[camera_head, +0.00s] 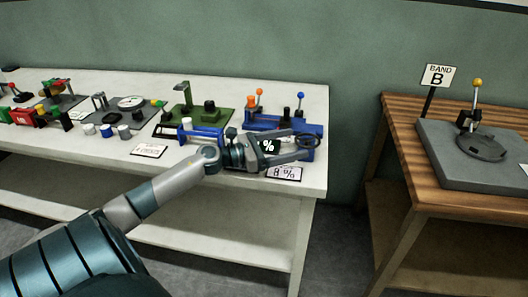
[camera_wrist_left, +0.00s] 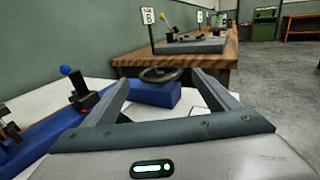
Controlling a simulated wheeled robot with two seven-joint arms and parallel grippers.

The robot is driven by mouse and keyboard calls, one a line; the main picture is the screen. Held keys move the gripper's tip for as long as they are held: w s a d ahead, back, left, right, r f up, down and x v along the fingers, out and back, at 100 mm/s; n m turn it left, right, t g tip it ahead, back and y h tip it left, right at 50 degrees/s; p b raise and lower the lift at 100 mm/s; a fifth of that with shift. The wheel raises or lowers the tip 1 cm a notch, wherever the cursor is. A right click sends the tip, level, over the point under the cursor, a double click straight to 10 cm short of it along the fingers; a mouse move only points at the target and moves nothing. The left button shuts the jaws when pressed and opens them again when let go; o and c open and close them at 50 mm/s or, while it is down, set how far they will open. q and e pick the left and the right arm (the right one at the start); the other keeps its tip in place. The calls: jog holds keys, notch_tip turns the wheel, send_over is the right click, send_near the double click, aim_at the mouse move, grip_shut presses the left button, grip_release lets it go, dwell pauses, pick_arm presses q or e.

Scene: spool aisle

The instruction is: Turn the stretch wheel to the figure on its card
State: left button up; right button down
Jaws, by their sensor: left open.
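The stretch wheel is a small dark handwheel (camera_head: 307,141) on the right end of a blue device (camera_head: 311,155). In the left wrist view the wheel (camera_wrist_left: 160,75) lies flat on a blue block (camera_wrist_left: 150,94), between and just beyond my fingertips. A white card (camera_head: 284,173) reading "8 %" lies at the table's front edge below the device. A dark display shows a "%" sign (camera_head: 268,146); its figure is hidden behind my gripper. My left gripper (camera_head: 300,145) is open around the near side of the wheel, with no clear contact. My right gripper is out of view.
Blue-knobbed (camera_head: 300,97) and orange-knobbed (camera_head: 259,93) levers stand behind the wheel. A green device (camera_head: 205,115) and several other fixtures stand farther left on the white table (camera_head: 225,173). Right, across a gap, a wooden table (camera_head: 400,112) bears a lever plate under a "BAND B" sign (camera_head: 438,76).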

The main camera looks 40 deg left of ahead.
pick_arm(q)
jog(key=b+v, duration=0.1)
jog(key=v, duration=0.7)
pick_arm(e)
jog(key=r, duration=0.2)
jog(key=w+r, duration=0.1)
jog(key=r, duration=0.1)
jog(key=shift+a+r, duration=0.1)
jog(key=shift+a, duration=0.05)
pick_arm(q)
jog(key=shift+d+r, duration=0.1)
